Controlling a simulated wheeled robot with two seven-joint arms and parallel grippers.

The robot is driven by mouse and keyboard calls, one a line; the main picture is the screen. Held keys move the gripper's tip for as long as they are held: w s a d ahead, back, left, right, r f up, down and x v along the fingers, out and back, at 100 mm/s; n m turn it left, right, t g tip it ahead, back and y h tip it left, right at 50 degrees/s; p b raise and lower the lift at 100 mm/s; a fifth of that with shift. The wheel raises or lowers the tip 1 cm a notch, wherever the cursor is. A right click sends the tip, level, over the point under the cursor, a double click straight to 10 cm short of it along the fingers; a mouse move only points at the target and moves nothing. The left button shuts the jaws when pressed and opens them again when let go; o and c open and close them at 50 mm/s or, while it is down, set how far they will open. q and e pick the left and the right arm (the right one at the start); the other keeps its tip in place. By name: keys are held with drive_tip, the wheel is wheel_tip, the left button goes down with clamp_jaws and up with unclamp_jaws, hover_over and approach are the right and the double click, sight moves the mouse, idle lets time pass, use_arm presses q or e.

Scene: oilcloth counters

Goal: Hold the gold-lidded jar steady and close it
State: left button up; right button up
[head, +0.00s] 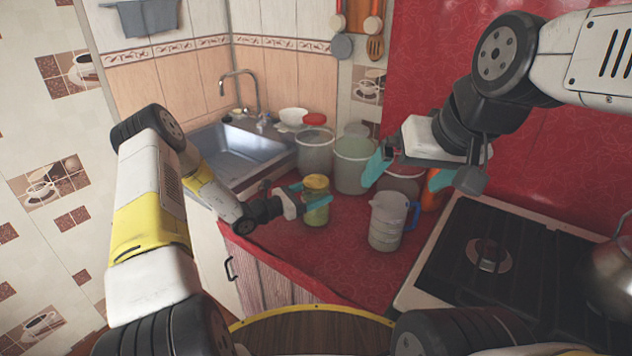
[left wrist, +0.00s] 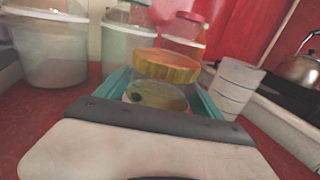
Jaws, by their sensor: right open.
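The gold-lidded jar (head: 316,215) is a glass jar standing upright on the red counter. Its gold lid (head: 316,182) sits at its mouth and looks slightly tilted in the left wrist view (left wrist: 166,66); whether it is seated is unclear. My left gripper (head: 308,196) reaches in low from the left, with its teal fingers on either side of the jar's body, shut on it. The jar's glass (left wrist: 155,97) shows between those fingers in the left wrist view. My right gripper (head: 408,172) is open and empty, above the counter to the right of the jar.
A measuring jug (head: 386,222) with a blue handle stands right of the jar. The sink (head: 240,150) is at the left, the stove (head: 490,255) and kettle (head: 608,268) at the right. The front counter is clear.

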use_arm(q)
drive_tip(key=o, duration=0.4)
drive_tip(key=shift+a+r, duration=0.15)
drive_tip(key=v, duration=1.1)
drive_tip(key=shift+s+a, duration=0.25)
drive_tip(key=shift+s, duration=0.1)
